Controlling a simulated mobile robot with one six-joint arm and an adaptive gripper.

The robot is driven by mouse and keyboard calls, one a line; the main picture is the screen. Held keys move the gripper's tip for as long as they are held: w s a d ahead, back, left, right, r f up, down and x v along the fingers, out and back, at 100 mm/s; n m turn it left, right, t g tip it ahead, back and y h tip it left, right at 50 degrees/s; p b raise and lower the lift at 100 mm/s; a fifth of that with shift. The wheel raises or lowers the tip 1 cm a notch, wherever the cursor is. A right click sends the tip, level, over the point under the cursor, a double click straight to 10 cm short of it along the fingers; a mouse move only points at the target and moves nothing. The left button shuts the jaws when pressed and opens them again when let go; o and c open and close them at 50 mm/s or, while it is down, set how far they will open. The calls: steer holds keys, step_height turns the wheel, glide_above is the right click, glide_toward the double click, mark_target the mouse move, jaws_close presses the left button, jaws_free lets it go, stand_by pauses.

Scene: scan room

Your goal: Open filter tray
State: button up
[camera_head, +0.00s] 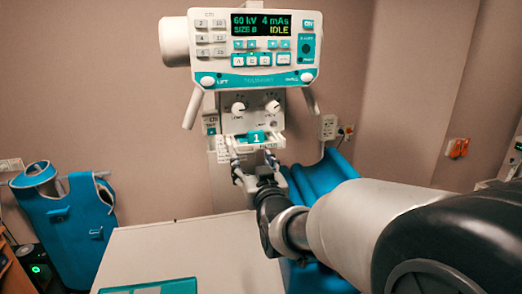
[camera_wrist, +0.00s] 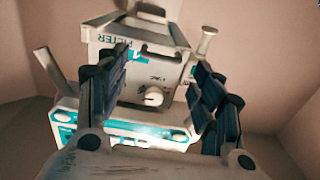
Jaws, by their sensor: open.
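The filter tray (camera_head: 245,147) is a pale ledge with a teal piece marked "1" on it, low on the x-ray head below two knobs. I cannot tell how far it is slid out. My gripper (camera_head: 258,166) is just below and in front of it, hiding part of its underside. In the wrist view my gripper (camera_wrist: 161,62) is open, with a dark padded finger at each side. Between the fingers stands the pale housing (camera_wrist: 135,58) with "FILTER" lettering and a white knob (camera_wrist: 152,97). Nothing is held, and finger contact with the tray cannot be told.
The control panel (camera_head: 254,50) above reads "IDLE", with slanted handles at both sides. A pale table (camera_head: 180,255) with a teal-edged panel (camera_head: 150,287) lies below. A blue apron (camera_head: 68,222) hangs at left. Blue draped material (camera_head: 318,178) is close behind my arm.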

mark_target(248, 153)
steer(key=p+x, duration=0.1)
steer(key=x, duration=0.6)
steer(key=shift+c, duration=0.5)
steer(key=c, duration=1.3)
steer(key=shift+f, duration=0.1)
